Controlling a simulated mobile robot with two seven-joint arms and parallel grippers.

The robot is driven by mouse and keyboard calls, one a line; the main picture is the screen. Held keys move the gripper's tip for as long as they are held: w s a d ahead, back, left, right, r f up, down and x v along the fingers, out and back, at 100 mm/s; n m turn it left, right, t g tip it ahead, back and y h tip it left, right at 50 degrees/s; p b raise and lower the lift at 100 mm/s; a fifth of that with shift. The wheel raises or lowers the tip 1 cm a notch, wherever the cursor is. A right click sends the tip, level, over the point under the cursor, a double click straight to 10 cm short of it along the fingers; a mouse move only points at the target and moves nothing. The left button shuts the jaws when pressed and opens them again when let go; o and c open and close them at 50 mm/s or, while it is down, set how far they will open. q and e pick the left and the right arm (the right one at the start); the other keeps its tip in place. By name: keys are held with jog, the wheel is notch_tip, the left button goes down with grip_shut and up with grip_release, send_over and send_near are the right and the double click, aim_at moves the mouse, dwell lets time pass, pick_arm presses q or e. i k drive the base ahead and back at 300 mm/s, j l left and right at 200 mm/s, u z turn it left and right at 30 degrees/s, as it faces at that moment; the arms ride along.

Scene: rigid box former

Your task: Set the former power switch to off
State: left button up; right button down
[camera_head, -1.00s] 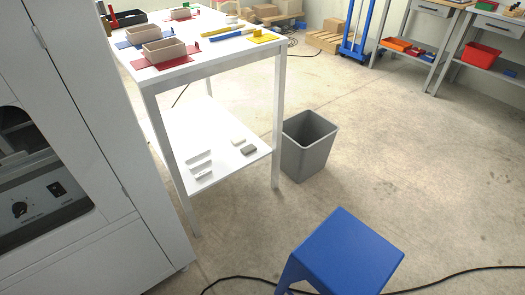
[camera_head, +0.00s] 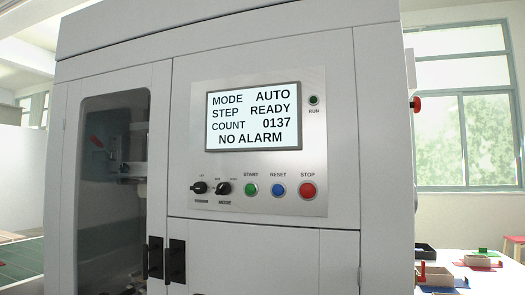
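The box former (camera_head: 310,60) is a large light-grey cabinet filling most of the view. Its control panel (camera_head: 317,160) carries two black rotary knobs at lower left. The left knob (camera_head: 200,188) points left, and its small labels are too blurred to read surely. The right knob (camera_head: 223,188) sits above the word MODE. The lit screen (camera_head: 254,117) reads MODE AUTO, STEP READY, COUNT 0137, NO ALARM. Neither of my grippers is in view.
Right of the knobs are the green START (camera_head: 251,189), blue RESET (camera_head: 278,190) and red STOP (camera_head: 307,190) buttons. Black door handles (camera_head: 177,260) stand out below. A red knob (camera_head: 415,104) projects from the right side. A table (camera_head: 490,277) with trays stands at right.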

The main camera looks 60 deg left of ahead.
aim_at(199, 188)
jog(key=u, duration=1.85)
